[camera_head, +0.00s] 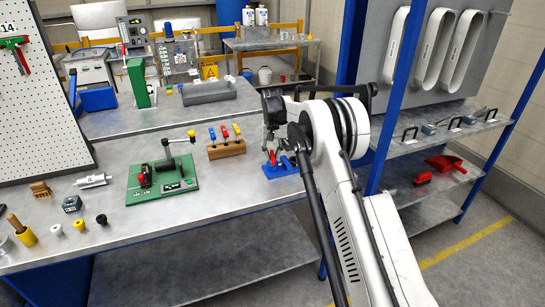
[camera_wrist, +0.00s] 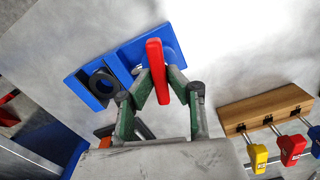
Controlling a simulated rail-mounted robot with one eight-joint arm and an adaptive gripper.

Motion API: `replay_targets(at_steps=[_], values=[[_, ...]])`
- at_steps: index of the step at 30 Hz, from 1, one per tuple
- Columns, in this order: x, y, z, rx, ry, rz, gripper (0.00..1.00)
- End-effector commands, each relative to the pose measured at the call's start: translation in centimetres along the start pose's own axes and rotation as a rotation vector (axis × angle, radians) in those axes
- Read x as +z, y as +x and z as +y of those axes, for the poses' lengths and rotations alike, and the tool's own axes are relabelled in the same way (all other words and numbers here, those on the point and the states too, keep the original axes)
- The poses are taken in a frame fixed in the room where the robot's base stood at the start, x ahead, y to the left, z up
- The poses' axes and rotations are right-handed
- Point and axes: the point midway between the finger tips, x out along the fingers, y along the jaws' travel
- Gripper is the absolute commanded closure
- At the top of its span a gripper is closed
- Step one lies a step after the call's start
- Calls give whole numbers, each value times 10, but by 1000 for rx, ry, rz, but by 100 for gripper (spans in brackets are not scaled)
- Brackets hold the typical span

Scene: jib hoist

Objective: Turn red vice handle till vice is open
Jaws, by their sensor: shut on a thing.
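The small blue vice (camera_head: 284,170) sits near the right end of the workbench, partly hidden under my arm. Its red handle (camera_head: 272,157) stands above it. In the head view my gripper (camera_head: 271,145) points down at the vice. The gap between the vice jaws cannot be made out.
A wooden block (camera_head: 227,150) with blue, red and yellow-handled tools stands just left of the vice. A green board (camera_head: 162,183) with a lever lies farther left. A blue shelf post (camera_head: 390,95) rises close to the right of my arm. The bench front between is clear.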

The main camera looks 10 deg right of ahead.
Motion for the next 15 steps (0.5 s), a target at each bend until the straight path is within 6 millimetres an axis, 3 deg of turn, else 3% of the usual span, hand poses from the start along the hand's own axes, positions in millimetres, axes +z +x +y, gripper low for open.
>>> replay_targets(at_steps=[15], values=[[0, 2, -2, 0, -466, 1, 100]])
